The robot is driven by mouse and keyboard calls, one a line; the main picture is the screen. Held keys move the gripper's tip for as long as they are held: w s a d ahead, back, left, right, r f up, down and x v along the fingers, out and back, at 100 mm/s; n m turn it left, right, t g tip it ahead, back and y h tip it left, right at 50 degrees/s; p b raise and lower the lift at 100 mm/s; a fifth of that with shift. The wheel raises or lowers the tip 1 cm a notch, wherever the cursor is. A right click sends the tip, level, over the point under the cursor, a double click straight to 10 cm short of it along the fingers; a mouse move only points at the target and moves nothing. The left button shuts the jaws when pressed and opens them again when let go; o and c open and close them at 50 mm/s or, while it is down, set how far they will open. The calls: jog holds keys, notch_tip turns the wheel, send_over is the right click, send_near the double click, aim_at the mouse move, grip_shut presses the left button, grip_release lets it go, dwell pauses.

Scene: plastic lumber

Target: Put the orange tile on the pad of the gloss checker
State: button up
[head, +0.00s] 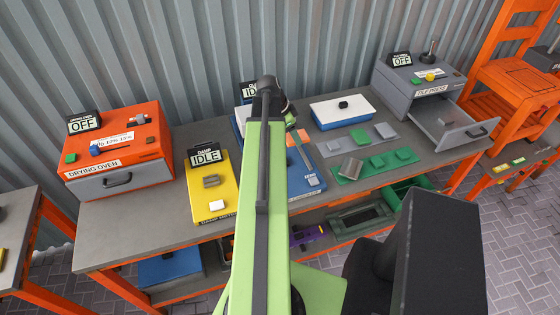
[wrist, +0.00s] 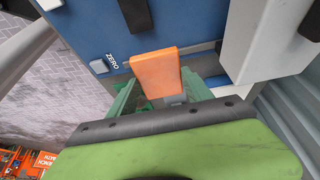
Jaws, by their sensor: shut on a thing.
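The orange tile (wrist: 157,72) is held between the green fingers of my gripper (wrist: 160,92) in the wrist view, over a blue surface. In the head view the tile (head: 299,138) shows just right of my arm. The blue device (head: 303,182) under it, presumably the gloss checker, is largely hidden by my arm, and its name cannot be read. Its ZERO button (wrist: 99,66) lies left of the tile in the wrist view. I cannot make out the pad or tell whether the tile touches the device.
A yellow damp meter (head: 226,183) and an orange drying oven (head: 115,137) stand to the left. A blue-white box (head: 325,114), a grey mat (head: 342,145) and a green mat (head: 349,175) with tiles lie right. The grey tile press (head: 405,84) has its drawer (head: 449,122) open.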

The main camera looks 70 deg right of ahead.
jog(key=w+a+f+b, duration=0.2)
jog(key=a, duration=0.1)
jog(key=w+a+f, duration=0.1)
jog(key=a+f, duration=0.1)
jog(key=shift+w+b, duration=0.2)
jog(key=shift+b, duration=0.2)
jog(key=shift+w+a+f, duration=0.1)
jog(key=shift+w+a, duration=0.15)
jog(key=shift+a, duration=0.05)
notch_tip(320, 180, down, 4)
jog(key=b, duration=0.4)
jog(key=shift+f, duration=0.2)
jog(key=o, duration=1.4)
jog(key=shift+r, duration=0.1)
jog(key=shift+r, duration=0.1)
jog(key=shift+r, duration=0.25)
jog(key=p+v, duration=1.1)
jog(key=shift+w+a+r, duration=0.1)
jog(key=shift+a+r, duration=0.05)
jog(key=shift+r, duration=0.15)
